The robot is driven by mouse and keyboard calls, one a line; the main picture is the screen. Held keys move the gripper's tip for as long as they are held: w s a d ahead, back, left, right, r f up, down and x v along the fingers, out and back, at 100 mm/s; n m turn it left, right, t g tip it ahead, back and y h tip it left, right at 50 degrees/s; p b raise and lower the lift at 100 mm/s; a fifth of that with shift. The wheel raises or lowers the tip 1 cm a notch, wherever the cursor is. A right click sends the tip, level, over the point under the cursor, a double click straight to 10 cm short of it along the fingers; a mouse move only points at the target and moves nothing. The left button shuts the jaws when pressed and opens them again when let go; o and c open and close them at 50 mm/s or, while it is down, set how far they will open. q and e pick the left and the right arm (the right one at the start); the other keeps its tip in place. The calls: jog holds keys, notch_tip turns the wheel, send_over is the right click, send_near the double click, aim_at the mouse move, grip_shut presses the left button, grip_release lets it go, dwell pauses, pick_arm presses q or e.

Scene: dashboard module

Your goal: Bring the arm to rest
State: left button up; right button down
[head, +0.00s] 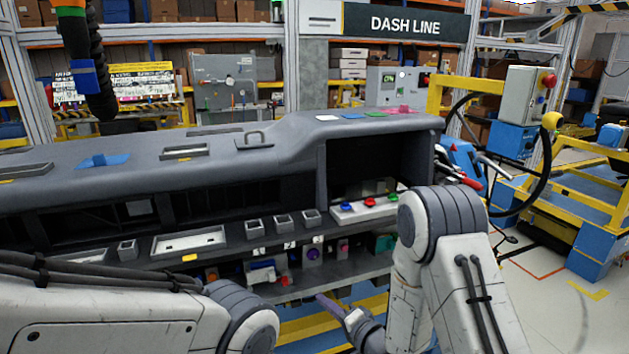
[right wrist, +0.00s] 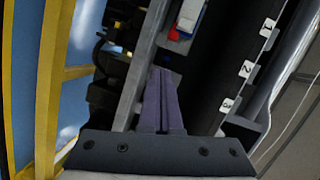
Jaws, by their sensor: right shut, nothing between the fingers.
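My right arm comes in from the lower right of the head view. My right gripper (head: 320,298) has slim purple fingers, which point left and up just in front of the lower parts shelf (head: 345,268). In the right wrist view the fingers of the right gripper (right wrist: 160,75) lie together, shut and empty, beside a grey shelf edge. My left arm comes in from the lower left of the head view, and its bent joint shows at the bottom. The left gripper is out of the picture.
The large grey dashboard (head: 90,185) spans the view. A blue and white part (head: 262,270) and a purple part (head: 312,253) sit on the shelf near the right gripper. Yellow bars run below the shelf.

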jog(key=s+a+r+n+g+h+p, duration=0.3)
jog(key=s+r+n+g+h+p, duration=0.15)
jog(key=s+r+n, duration=0.35)
jog(key=s+d+r+n+g+h+p, duration=0.1)
jog(key=s+d+r+n+g, duration=0.1)
jog(key=s, duration=1)
jog(key=s+d+r+n+g+h+p, duration=0.1)
jog(key=s+r+n+g, duration=0.4)
jog(key=s, duration=0.7)
jog(key=shift+d+r+n+g+h+p, duration=0.35)
jog(key=shift+d+r+g+h, duration=0.35)
jog(key=shift+r, duration=0.25)
